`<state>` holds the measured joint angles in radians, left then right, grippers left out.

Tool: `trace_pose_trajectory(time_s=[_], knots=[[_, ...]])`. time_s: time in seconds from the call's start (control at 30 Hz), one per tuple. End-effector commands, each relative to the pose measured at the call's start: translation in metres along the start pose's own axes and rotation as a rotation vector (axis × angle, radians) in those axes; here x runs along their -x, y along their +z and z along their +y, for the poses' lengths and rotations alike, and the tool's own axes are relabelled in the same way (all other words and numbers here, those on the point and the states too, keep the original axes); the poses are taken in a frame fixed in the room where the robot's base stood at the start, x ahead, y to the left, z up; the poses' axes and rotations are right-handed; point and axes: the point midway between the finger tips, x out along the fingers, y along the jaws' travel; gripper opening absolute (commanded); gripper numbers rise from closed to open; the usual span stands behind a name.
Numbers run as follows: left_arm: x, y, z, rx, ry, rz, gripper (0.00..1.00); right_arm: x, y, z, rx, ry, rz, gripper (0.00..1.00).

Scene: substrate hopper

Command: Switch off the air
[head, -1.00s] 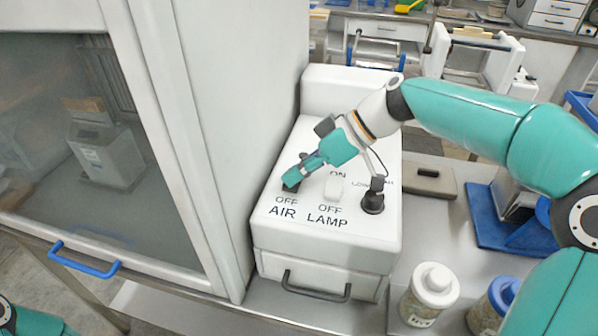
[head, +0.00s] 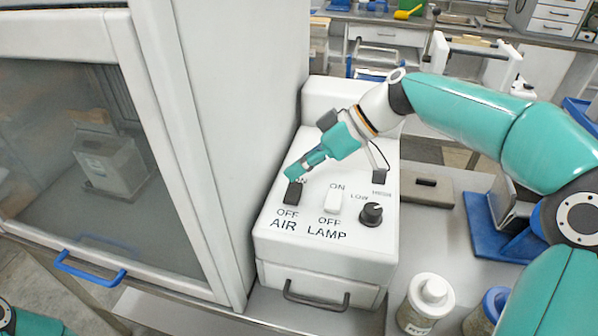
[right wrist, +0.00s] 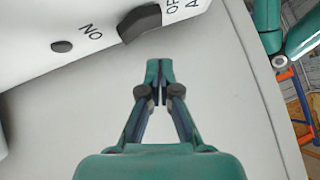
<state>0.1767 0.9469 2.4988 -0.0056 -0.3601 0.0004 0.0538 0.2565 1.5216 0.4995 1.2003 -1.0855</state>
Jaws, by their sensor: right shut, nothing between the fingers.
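The black AIR rocker switch (head: 293,193) is on the sloping white control panel (head: 271,247), above the OFF and AIR labels. My right gripper (head: 291,175) is shut and empty, its tips just beyond the switch's far end. In the right wrist view the shut fingertips (right wrist: 158,64) are over bare white panel, apart from the black switch (right wrist: 140,24). I cannot tell for sure which way the rocker is tipped. My left gripper is not in view; only a teal piece of my left arm shows at the lower left corner.
Right of the AIR switch are a white LAMP switch (head: 333,201) and a black LOW/HIGH knob (head: 371,214). A glass-fronted cabinet (head: 180,120) stands close on the left. White-lidded jar (head: 428,300) and blue-lidded jar (head: 492,308) stand at the front right.

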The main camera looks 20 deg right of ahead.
Motion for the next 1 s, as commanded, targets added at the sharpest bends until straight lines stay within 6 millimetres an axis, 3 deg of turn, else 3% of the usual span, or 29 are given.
trace_pose_trajectory(time_s=[0.03,0.13,0.3,0.5,1.0], knots=[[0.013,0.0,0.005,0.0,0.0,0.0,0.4,0.013,-0.012,-0.006,0.003,0.002,0.002,0.0],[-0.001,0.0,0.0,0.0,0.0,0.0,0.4,0.031,-0.004,-0.007,0.001,0.006,0.005,0.0],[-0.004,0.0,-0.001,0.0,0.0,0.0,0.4,0.066,-0.003,-0.015,0.0,0.005,0.003,0.0],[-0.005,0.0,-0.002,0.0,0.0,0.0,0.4,0.094,-0.002,-0.022,0.001,0.003,0.002,0.0],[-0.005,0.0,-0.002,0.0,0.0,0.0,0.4,0.103,-0.002,-0.025,0.0,0.0,0.0,0.0]])
